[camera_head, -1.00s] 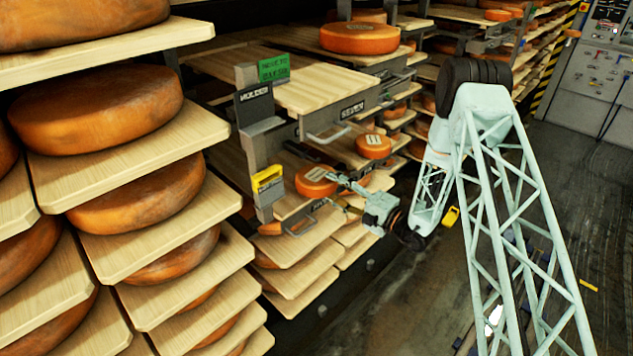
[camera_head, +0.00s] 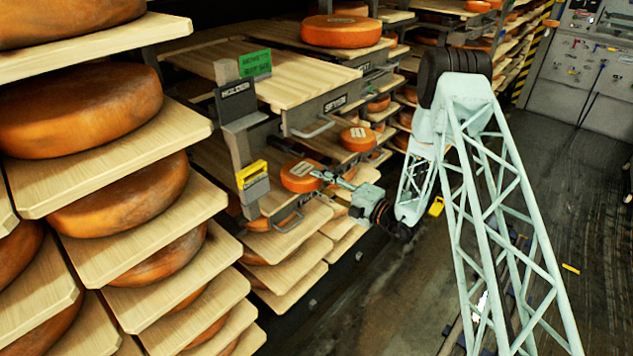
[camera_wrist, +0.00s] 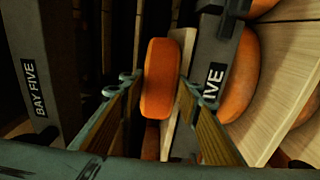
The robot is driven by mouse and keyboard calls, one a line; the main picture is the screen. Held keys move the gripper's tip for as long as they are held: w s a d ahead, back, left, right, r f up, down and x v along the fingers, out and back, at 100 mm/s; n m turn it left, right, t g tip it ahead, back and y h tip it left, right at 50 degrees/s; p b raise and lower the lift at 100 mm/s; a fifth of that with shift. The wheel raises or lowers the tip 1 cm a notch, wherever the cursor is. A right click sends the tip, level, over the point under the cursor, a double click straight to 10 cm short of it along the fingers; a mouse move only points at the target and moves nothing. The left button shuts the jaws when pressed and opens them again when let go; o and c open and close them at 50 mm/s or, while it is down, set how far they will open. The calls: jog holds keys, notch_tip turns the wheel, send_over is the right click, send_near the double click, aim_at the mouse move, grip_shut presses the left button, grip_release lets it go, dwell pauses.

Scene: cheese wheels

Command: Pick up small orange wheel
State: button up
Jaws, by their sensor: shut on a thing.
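The small orange wheel (camera_head: 302,176) has a pale label on top and sits at the bay in the middle of the head view. In the wrist view the orange wheel (camera_wrist: 161,78) stands edge-on between the two fingers. My gripper (camera_wrist: 158,92) is shut on it, one finger on each side. In the head view my gripper (camera_head: 326,178) reaches the wheel from the right. Whether the wheel touches the board under it is hard to tell.
A second small wheel (camera_head: 357,138) lies behind, a larger one (camera_head: 341,31) on the upper board. Grey uprights (camera_wrist: 45,75) flank the wheel closely in the wrist view. A yellow-labelled post (camera_head: 252,180) stands left of it. The aisle floor (camera_head: 400,285) at right is open.

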jog(key=shift+r+p, duration=0.55)
jog(key=shift+r, duration=1.2)
jog(key=s+d+p, duration=0.1)
jog(key=s+d, duration=0.3)
jog(key=s, duration=0.3)
jog(key=s+d+r+p, duration=0.1)
jog(key=s+d, duration=0.2)
jog(key=s, duration=0.4)
jog(key=shift+d+r+p, duration=0.25)
jog(key=shift+d+p, duration=0.05)
jog(key=shift+d, duration=0.1)
jog(key=d+m+t+h, duration=0.5)
jog(key=d, duration=1.2)
jog(key=shift+w+r+h, duration=0.15)
jog(key=shift+w+h, duration=0.25)
jog(key=shift+w, duration=0.05)
jog(key=shift+d+r, duration=0.1)
jog(key=shift+r, duration=0.05)
